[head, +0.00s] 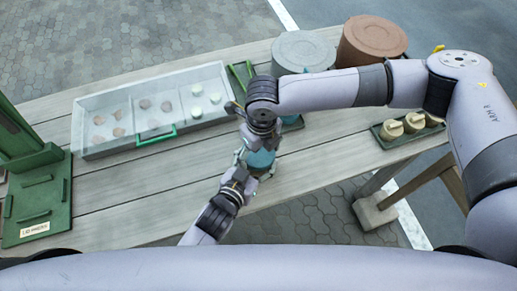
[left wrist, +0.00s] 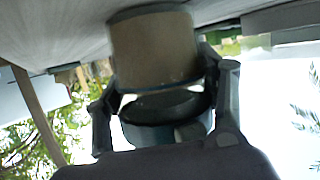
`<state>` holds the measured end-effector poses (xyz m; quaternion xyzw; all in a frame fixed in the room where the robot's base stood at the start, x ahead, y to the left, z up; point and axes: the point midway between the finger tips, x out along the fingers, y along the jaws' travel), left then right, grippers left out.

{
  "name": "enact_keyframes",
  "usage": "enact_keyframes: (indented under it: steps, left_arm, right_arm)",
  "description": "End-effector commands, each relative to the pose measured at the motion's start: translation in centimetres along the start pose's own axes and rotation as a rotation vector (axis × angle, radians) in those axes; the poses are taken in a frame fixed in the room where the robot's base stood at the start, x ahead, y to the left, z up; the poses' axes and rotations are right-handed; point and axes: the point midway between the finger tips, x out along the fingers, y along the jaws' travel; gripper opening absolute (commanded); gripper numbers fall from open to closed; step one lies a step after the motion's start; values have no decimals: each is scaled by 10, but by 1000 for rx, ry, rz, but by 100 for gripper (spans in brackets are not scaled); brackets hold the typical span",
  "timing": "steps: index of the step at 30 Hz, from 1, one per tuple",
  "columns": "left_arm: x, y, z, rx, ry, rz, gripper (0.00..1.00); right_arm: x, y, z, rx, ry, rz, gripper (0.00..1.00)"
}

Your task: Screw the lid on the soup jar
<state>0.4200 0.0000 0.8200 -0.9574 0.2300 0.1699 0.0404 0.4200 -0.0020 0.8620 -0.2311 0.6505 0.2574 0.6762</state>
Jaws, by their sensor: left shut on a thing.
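A bluish jar (head: 262,160) stands near the front edge of the wooden table in the head view, partly covered by both hands. My left gripper (head: 247,172) reaches it from the front left and is shut on it. In the left wrist view a beige cylindrical body (left wrist: 155,50) with a dark rounded part (left wrist: 165,105) sits between the fingers of my left gripper (left wrist: 165,100). My right gripper (head: 258,143) is right above the jar, pointing down. Its fingertips are largely hidden, so whether it holds the lid cannot be seen.
A shallow grey tray (head: 78,128) holds several brownish and pale green round pieces. A grey round container (head: 303,50) and a brown one (head: 372,40) stand behind. A green tray (head: 388,143) with pale pieces is at right; a green stand (head: 40,205) at left.

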Motion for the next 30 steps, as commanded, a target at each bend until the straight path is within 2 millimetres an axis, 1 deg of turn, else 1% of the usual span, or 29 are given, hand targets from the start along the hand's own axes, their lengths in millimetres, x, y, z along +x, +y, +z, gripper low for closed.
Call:
enact_keyframes:
  steps: [1,2,14,15,23,30]
  left_arm:
    - [0,0,-2,0,3,0,0]
    - [0,0,-2,0,3,0,0]
    - [0,0,-2,0,4,0,0]
    - [0,0,-2,0,4,0,0]
    - [0,0,-2,0,4,0,0]
    - [0,0,-1,0,3,1,0]
  right_arm:
    - [0,0,0,0,0,-1,67]
    - [0,0,0,0,0,-2,65]
    - [0,-1,0,1,-1,-3,38]
    - [0,-1,0,1,0,-3,74]
    - [0,-1,0,1,-1,-2,92]
    - [0,0,1,0,-2,0,92]
